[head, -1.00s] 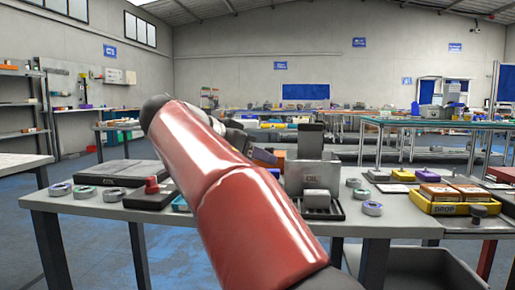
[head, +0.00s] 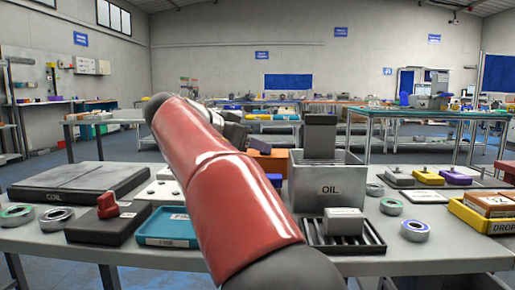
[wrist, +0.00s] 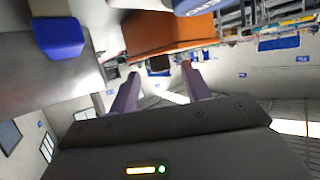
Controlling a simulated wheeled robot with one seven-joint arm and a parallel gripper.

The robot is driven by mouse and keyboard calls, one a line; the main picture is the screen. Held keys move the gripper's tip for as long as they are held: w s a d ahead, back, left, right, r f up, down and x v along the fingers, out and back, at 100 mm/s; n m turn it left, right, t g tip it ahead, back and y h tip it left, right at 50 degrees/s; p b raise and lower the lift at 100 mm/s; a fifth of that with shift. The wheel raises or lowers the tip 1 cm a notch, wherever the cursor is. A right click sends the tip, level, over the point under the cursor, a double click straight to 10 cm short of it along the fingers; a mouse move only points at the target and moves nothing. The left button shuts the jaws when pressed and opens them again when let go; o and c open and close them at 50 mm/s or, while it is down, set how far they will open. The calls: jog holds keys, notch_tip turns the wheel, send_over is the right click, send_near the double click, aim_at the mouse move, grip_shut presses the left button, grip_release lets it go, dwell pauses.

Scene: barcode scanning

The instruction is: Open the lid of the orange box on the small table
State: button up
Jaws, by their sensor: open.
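The orange box (head: 272,163) shows only in part in the head view, behind my red arm and left of the grey OIL bin. In the wrist view, which is turned upside down, an orange surface (wrist: 170,33) that looks like this box spans the top middle. My gripper (wrist: 160,70) is open in the wrist view, its two fingers apart with nothing between them. The fingertips point toward the orange surface and look apart from it. In the head view my arm hides the fingers. I cannot make out the lid's edge or whether it is shut.
The OIL bin (head: 328,190) stands right of my arm, with a black rack (head: 318,236) before it. A red-knobbed block (head: 107,219) and a blue tray (head: 167,228) lie left. A blue object (wrist: 58,36) shows in the wrist view.

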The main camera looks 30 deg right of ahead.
jog(key=shift+x, duration=1.1)
jog(key=shift+c, duration=0.3)
grip_shut()
